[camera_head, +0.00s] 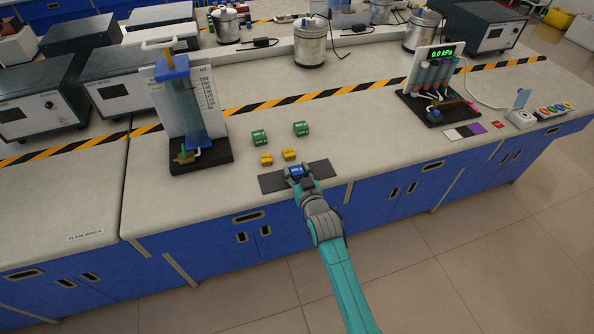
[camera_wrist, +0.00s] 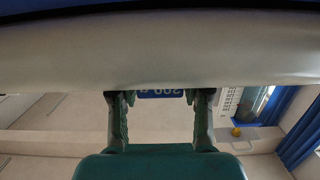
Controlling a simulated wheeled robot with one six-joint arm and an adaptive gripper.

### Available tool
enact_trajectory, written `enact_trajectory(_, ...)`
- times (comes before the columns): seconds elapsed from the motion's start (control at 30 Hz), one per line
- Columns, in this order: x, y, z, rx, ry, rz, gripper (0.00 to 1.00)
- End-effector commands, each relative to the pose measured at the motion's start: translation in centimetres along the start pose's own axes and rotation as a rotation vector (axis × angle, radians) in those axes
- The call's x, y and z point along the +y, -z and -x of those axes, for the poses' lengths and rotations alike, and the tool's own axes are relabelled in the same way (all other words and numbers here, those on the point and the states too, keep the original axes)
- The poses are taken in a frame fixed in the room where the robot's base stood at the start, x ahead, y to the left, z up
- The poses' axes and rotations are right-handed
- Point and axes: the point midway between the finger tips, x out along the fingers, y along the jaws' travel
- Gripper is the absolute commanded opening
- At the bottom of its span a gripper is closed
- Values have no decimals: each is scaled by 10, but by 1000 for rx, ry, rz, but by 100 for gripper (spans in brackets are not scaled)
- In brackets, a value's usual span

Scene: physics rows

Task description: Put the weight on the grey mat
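A blue weight (camera_head: 296,171) is between the fingers of my gripper (camera_head: 298,177) at the front edge of the bench. In the wrist view the blue weight (camera_wrist: 160,94) shows white markings that look like "200", and both fingertips meet its sides. A dark grey mat (camera_head: 271,183) lies under and around my gripper, showing on both sides of it. The weight is over the mat's middle. My gripper hides its underside, so I cannot tell whether it touches the mat.
Two yellow weights (camera_head: 266,159) and two green weights (camera_head: 260,137) stand just behind the mat. A blue column apparatus (camera_head: 182,105) stands left. A pressure rig (camera_head: 436,85) stands right, with small flat coloured squares (camera_head: 478,128) before it.

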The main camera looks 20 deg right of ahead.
Motion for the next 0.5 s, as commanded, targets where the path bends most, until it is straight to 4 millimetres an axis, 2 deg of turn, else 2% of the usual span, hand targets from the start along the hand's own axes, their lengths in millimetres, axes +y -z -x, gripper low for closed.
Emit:
enact_trajectory(0.4, 0, 3, 0, 2, 0, 0, 66)
enact_trajectory(0.5, 0, 3, 9, 1, 0, 0, 66)
